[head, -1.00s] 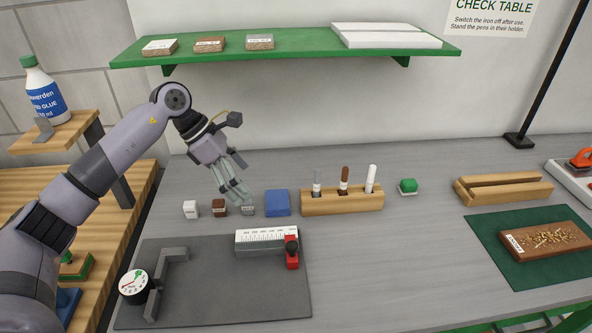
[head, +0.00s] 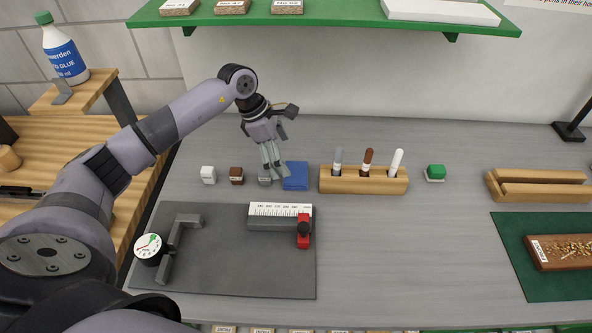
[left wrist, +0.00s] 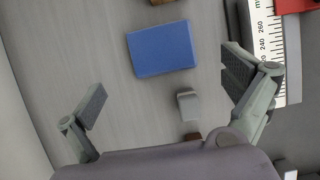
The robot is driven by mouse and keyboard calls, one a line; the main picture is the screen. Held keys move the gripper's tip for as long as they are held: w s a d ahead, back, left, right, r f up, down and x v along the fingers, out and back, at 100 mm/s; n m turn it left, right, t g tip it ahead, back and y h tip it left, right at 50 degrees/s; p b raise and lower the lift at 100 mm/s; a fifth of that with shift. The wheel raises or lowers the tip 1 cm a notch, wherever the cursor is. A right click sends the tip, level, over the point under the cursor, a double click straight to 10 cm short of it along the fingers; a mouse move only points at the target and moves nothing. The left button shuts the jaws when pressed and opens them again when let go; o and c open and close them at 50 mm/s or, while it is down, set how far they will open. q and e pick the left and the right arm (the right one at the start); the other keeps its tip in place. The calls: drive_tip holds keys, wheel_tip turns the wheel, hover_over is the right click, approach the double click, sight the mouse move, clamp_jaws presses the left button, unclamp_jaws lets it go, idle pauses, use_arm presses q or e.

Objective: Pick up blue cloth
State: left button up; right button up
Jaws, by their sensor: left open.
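The blue cloth (head: 295,176) is a flat, folded rectangle on the grey table, between a small grey block (head: 265,176) and the wooden pen holder (head: 330,184). In the left wrist view the blue cloth (left wrist: 161,49) lies ahead of the fingers, upper middle, in full view. My left gripper (head: 273,166) is above the table beside the cloth's left edge in the head view, fingers pointing down. In the left wrist view its two fingers (left wrist: 166,95) are wide apart with nothing between them gripped. My right gripper is not in view.
White (head: 208,174) and brown blocks (head: 236,176) stand left of the grey block. The pen holder carries three pens. In front lie a dark mat (head: 215,275) with a ruler gauge (head: 280,217) and dial (head: 148,246). A green shelf (head: 340,16) hangs above.

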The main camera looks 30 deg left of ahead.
sight(296, 172)
use_arm(q)
drive_tip(key=shift+d+f, duration=0.15)
drive_tip(key=shift+f, duration=0.1)
drive_tip(key=shift+d+f, duration=0.1)
drive_tip(key=shift+f, duration=0.05)
drive_tip(key=p+x, duration=0.1)
drive_tip(key=x, duration=0.1)
drive_tip(key=p+x, duration=0.1)
drive_tip(key=x, duration=0.1)
drive_tip(key=shift+d+f+p, duration=0.1)
drive_tip(key=shift+d+p, duration=0.25)
drive_tip(key=shift+p, duration=0.05)
drive_tip(key=shift+f, duration=0.3)
drive_tip(key=shift+c, duration=0.3)
drive_tip(key=c, duration=1.1)
